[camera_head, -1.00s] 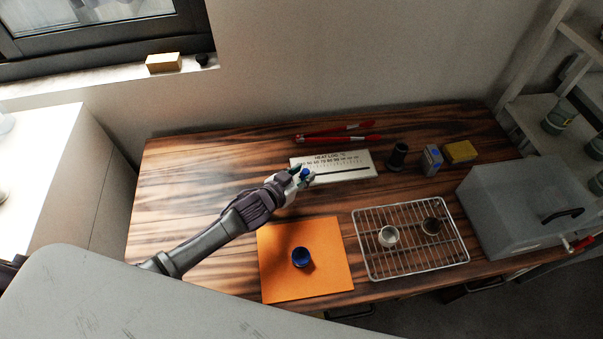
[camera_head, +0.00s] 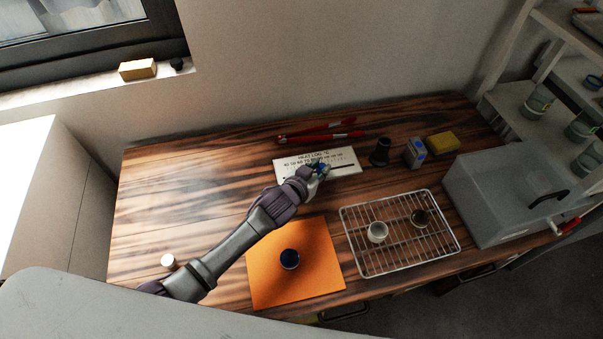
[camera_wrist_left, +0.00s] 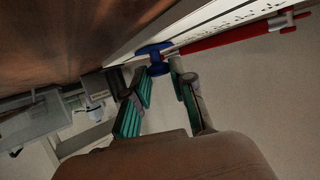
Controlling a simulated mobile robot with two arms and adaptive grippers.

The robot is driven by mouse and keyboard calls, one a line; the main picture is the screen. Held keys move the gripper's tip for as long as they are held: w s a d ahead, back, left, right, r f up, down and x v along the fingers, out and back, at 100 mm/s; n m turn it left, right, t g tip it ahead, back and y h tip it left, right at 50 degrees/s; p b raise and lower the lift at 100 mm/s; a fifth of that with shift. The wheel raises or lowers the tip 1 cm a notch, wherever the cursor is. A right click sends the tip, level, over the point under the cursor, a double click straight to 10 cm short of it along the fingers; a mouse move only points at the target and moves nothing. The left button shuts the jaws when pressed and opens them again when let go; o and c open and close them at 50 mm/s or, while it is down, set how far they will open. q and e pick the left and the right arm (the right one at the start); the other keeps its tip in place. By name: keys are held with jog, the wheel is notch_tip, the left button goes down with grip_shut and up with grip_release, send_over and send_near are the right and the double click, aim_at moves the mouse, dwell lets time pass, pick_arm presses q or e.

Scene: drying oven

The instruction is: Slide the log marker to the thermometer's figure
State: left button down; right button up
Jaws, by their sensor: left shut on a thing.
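The white heat log board (camera_head: 345,158) lies on the wooden table and carries a row of figures and a dark slot. The blue log marker (camera_head: 320,168) sits at the slot, partly hidden by my gripper; it also shows in the left wrist view (camera_wrist_left: 153,52). My left gripper (camera_head: 318,173) is shut on the marker, with its green-padded fingers (camera_wrist_left: 157,82) on either side of it. I cannot make out a thermometer reading. My right gripper is not in view.
Red-handled tongs (camera_head: 320,132) lie behind the board. A dark cylinder (camera_head: 380,152), a small blue-grey box (camera_head: 415,152) and a yellow block (camera_head: 442,143) stand right of it. A wire rack (camera_head: 405,262), an orange mat (camera_head: 262,290) and a grey oven (camera_head: 490,190) are nearer.

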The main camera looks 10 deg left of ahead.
pick_arm(q)
jog(key=c, duration=1.1)
grip_release()
jog(key=shift+o, duration=0.4)
jog(key=v, duration=1.2)
jog(key=shift+a, duration=0.1)
jog(key=shift+r, duration=0.1)
